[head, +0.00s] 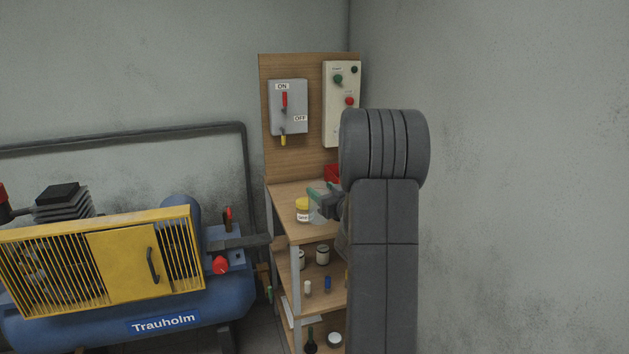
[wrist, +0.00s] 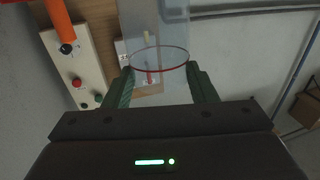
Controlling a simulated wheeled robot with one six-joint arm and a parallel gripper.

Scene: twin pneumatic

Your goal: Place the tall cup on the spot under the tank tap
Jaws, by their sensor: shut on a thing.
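My gripper (head: 326,198) is above the top shelf of the wooden rack, mostly hidden behind my arm. The wrist view shows its green fingers (wrist: 160,88) on both sides of a clear tall cup (wrist: 160,25) with a red rim. The fingers are shut on it near the rim. In the head view the cup (head: 317,212) shows faintly beside the yellow-lidded jar; I cannot tell whether its base touches the shelf. The blue tank (head: 90,322) labelled Trauholm is at the left, with a red knob (head: 221,265) at its right end. I cannot make out a marked spot below it.
A yellow-lidded jar (head: 302,211) stands on the rack top (head: 288,190), close to the cup. The board behind carries a grey switch box (head: 289,107) and a button panel (head: 341,100). Lower shelves hold small jars and bottles. A yellow guard (head: 100,260) covers the compressor's front.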

